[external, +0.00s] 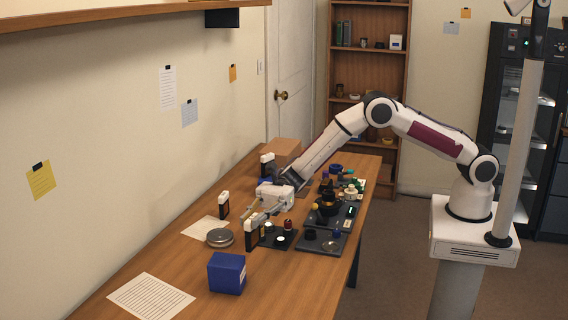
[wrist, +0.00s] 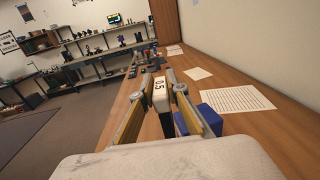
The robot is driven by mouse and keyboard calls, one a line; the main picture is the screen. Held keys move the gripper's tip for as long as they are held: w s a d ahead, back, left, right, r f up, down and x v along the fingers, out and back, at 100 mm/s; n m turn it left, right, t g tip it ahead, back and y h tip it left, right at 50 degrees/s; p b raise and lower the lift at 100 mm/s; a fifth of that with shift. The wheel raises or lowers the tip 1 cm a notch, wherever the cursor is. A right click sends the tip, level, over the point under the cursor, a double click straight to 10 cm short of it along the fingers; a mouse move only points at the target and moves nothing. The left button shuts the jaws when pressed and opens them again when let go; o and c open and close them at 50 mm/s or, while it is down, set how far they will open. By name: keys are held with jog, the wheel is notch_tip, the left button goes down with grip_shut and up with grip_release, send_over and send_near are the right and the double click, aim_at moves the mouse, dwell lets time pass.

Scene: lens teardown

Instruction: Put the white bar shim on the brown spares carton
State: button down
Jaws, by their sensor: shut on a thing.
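My gripper (external: 256,219) is low over the table, its fingers pointing toward the near left. In the wrist view my gripper (wrist: 160,84) has its two yellowish fingers closed on a white bar shim (wrist: 161,92) marked 0.5, with a dark part below it. In the external view the held piece shows as a small white-and-black block (external: 250,236) at the fingertips; I cannot tell whether it touches the table. The brown spares carton (external: 287,149) stands at the far end of the table, behind my gripper and partly hidden by my arm.
A blue box (external: 227,273) stands in front at the near side. A round metal tin (external: 220,238) lies left of the held piece. Similar white-and-black blocks (external: 224,205) stand nearby. Dark trays (external: 322,244) with small lens parts lie to the right. Paper sheets (external: 151,298) lie flat.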

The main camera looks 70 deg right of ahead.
jog(key=w+d+r+m+t+h, duration=0.25)
jog(key=w+d, duration=0.35)
jog(key=d, duration=0.6)
jog(key=w+d+r+m+t+h, duration=0.15)
jog(key=w+d+t, duration=0.3)
jog(key=d, duration=0.75)
jog(key=w+d+r+m+t+h, duration=0.1)
jog(key=w+d+r+m+t, duration=0.35)
jog(key=d, duration=0.75)
jog(key=d+r+m+t+h, duration=0.1)
jog(key=d+m+h, duration=0.3)
jog(key=d, duration=1.6)
jog(key=d+r+m+t+h, duration=0.1)
jog(key=d+m+t+h, duration=0.2)
jog(key=d+h, duration=0.6)
jog(key=shift+w+d+m+t, duration=0.15)
jog(key=shift+d+m+t, duration=0.35)
jog(key=shift+d, duration=5.8)
jog(key=shift+f, duration=0.1)
notch_tip(320, 180, down, 6)
jog(key=shift+f, duration=0.15)
jog(key=shift+f, duration=1.8)
